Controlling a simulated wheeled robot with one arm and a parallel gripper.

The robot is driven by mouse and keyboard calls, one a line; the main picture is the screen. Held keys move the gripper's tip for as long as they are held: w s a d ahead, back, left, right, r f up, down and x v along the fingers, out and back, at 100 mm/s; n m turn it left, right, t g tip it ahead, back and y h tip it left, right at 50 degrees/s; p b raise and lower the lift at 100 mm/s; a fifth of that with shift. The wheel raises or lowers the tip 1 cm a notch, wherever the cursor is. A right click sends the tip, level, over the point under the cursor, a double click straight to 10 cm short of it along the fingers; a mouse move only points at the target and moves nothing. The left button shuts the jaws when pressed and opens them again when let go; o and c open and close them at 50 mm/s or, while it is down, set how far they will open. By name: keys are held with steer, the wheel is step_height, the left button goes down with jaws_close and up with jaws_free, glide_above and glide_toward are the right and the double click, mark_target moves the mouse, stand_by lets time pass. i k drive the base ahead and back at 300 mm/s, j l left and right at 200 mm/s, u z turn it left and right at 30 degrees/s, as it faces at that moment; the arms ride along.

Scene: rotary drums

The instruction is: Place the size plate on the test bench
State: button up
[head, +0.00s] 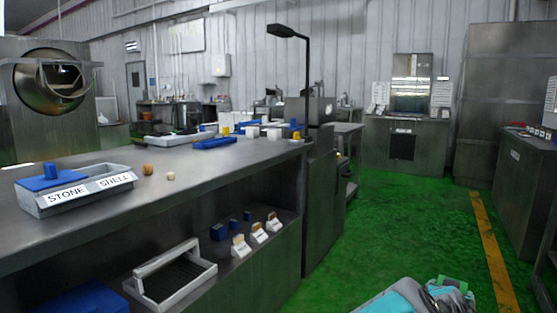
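My arm shows at the bottom right edge in teal and grey, with my gripper (455,290) apparently at its end. Its fingers cannot be made out, and a small green piece (453,283) shows there; I cannot tell whether it is held. No size plate can be identified for sure. Several small blocks with white labels (258,233) stand on the shelf under the left counter, their text too small to read. A steel bench (405,146) with a small label stands at the back right; I cannot tell whether it is the test bench.
A long steel counter (225,165) fills the left, with a tray (80,195) marked STONE and SHELL. A white handled rack (172,278) sits on its shelf. A large drum (50,85) stands behind. Another labelled bench (515,185) is at right. The green floor (400,225) between is clear.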

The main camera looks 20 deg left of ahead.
mark_target(262, 148)
steer(key=i+j+u, duration=0.1)
steer(key=u, duration=0.35)
steer(key=i+u, duration=0.2)
steer(key=u, duration=0.3)
steer(key=i+j+u, duration=0.1)
steer(key=u, duration=0.35)
steer(key=i+l, duration=0.05)
